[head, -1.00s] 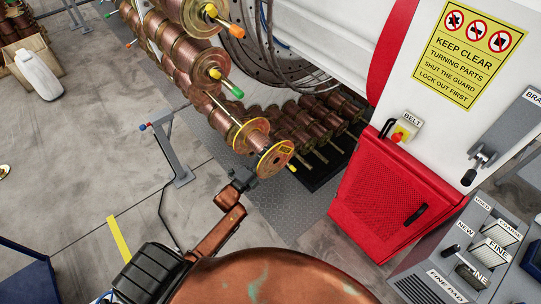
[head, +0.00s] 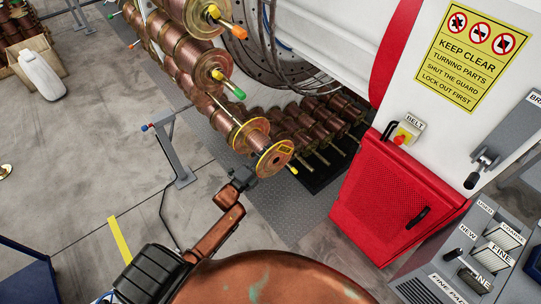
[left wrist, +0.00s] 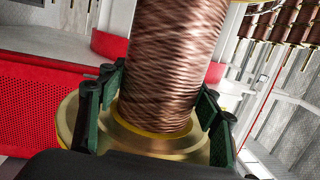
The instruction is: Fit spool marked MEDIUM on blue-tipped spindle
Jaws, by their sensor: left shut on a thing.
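A copper-wound spool (head: 259,143) with yellow-edged flanges sits at the low end of the carousel. A yellow label on its near flange is too small to read. A bare rod (head: 220,108) runs into its far flange, and a yellow tip (head: 293,170) shows just beyond the near one; the spool appears to be around this spindle. My left gripper (head: 248,176) is at its near flange. In the left wrist view, its green fingers (left wrist: 155,112) are shut on either side of the spool (left wrist: 170,70). My right gripper is out of view.
Carousel spindles above have orange (head: 237,31) and green (head: 238,93) tips. A red guard (head: 390,195) and a control panel (head: 450,265) stand further right. A grey stand (head: 178,155) is at left.

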